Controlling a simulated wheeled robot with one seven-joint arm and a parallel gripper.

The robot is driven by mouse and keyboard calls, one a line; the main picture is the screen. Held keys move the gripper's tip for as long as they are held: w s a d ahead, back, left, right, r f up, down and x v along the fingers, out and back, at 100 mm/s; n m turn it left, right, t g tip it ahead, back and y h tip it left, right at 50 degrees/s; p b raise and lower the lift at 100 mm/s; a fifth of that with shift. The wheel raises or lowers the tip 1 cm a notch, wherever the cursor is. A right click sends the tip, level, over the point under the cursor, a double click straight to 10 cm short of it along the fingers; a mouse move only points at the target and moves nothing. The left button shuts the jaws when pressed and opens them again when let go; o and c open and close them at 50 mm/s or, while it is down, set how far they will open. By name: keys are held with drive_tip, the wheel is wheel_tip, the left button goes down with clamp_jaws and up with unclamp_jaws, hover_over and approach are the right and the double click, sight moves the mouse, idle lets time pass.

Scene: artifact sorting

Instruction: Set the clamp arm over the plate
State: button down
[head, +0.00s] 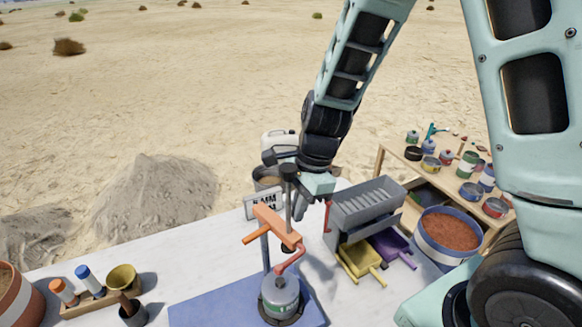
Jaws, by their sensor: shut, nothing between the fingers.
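An orange clamp arm (276,226) sits atop a blue-grey post on a flat blue plate (205,312) at the front of the white table. A dark rod with a round black knob (288,172) stands upright through the arm's right part. A grey can-like pot (280,294) with a red curved handle sits in a dark ring on the plate, below the arm's right end. My gripper (300,214) is shut and empty. It points down just behind and right of the knobbed rod; whether it touches the rod I cannot tell. My arm hides part of what lies behind.
A grey slotted rack (368,205) stands right of the clamp, with yellow (360,260) and purple (393,247) scoops before it. A blue-rimmed tub of red soil (448,232) is farther right. A holder with bottles (88,300) and a gold cup (124,278) stand at left.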

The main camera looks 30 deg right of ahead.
sight(288, 236)
drive_tip(key=shift+s+a+p, duration=0.25)
drive_tip(key=shift+a, duration=0.45)
drive_tip(key=shift+s+a+p, duration=0.25)
drive_tip(key=shift+a, duration=0.55)
